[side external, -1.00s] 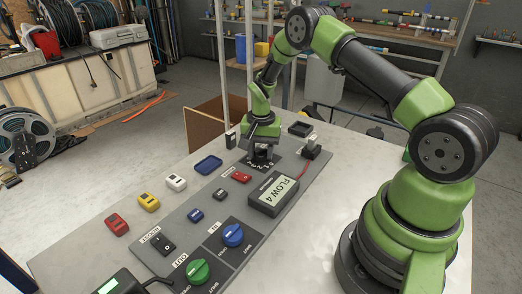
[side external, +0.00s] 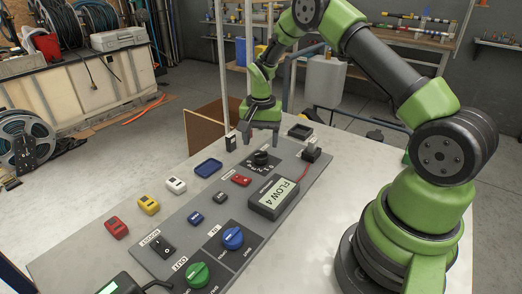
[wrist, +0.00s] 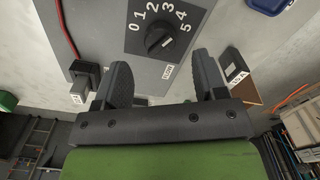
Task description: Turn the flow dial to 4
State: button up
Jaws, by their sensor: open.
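The flow dial (side external: 261,158) is a black knob on the far part of the grey panel. In the wrist view the dial (wrist: 158,40) has white numbers 0 to 5 around it, and its white mark is on the lower right side. A small display (side external: 273,196) beside it reads FLOW 4. My gripper (side external: 263,138) is open and empty, raised above the dial and apart from it. In the wrist view its two fingers (wrist: 160,85) are spread, with the dial beyond their tips.
A green knob (side external: 197,274), a blue knob (side external: 232,237) and a black rocker switch (side external: 162,246) sit on the panel. Red, yellow and white blocks stand along its left side near a blue tray (side external: 208,168). A plug with a red cable (side external: 311,154) is right of the dial.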

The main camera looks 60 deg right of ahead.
notch_tip(320, 180, up, 5)
dwell(0.4)
notch_tip(320, 180, up, 9)
jog(key=n+t, duration=0.2)
send_over(261, 153)
jog(key=s+a, duration=0.2)
jog(key=a, duration=0.2)
jog(key=s+a+r+n+t, duration=0.2)
jog(key=s+a+r, duration=0.35)
jog(key=r, duration=0.25)
jog(key=s+a+r+n+t+y, duration=0.1)
jog(key=s+a+n, duration=0.1)
jog(key=s, duration=0.5)
jog(key=s+a+r+n+t+y, duration=0.1)
jog(key=s+a+n+t, duration=0.1)
jog(key=s, duration=0.5)
jog(key=shift+a+r+n, duration=0.25)
jog(key=shift+a+n, duration=0.15)
jog(key=shift+a, duration=0.45)
